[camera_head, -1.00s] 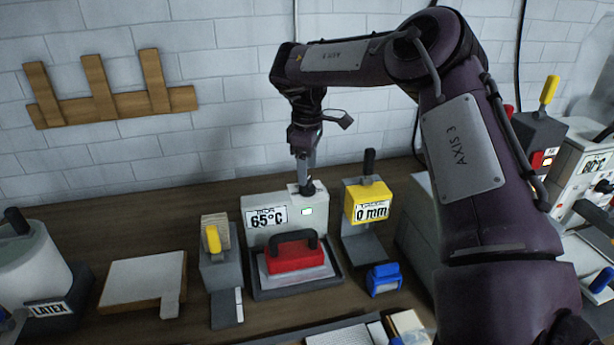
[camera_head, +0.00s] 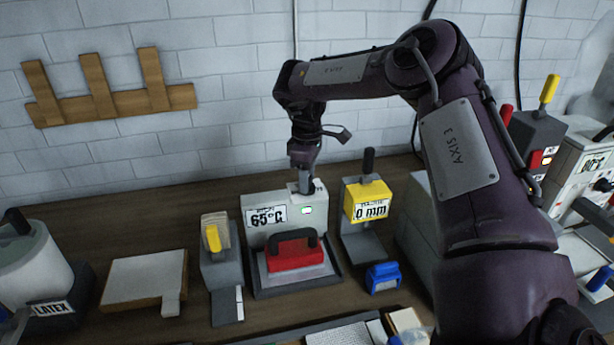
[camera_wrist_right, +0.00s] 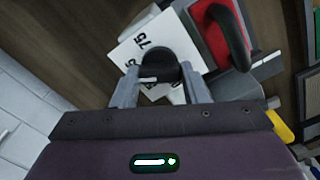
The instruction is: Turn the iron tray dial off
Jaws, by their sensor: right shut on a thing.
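The iron tray (camera_head: 334,270) stands mid-table, with a pale control box (camera_head: 276,232) behind it reading 65°C. A red iron (camera_head: 295,255) with a black handle sits on the tray. My right gripper (camera_head: 305,188) reaches down onto the top right of the box and hides most of the dial. In the wrist view the black dial (camera_wrist_right: 158,66), with a pale pointer mark, sits between both fingers of my right gripper (camera_wrist_right: 160,88), which is shut on it. A white scale plate (camera_wrist_right: 135,52) with "75" marks lies under it. My left gripper does not show.
A yellow-topped device (camera_head: 368,202) reading 0 mm stands close to the right of the box. A grey stand with a yellow handle (camera_head: 212,238) is to the left. A blue tool (camera_head: 383,278) lies at front right. The white wall (camera_head: 230,90) is behind.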

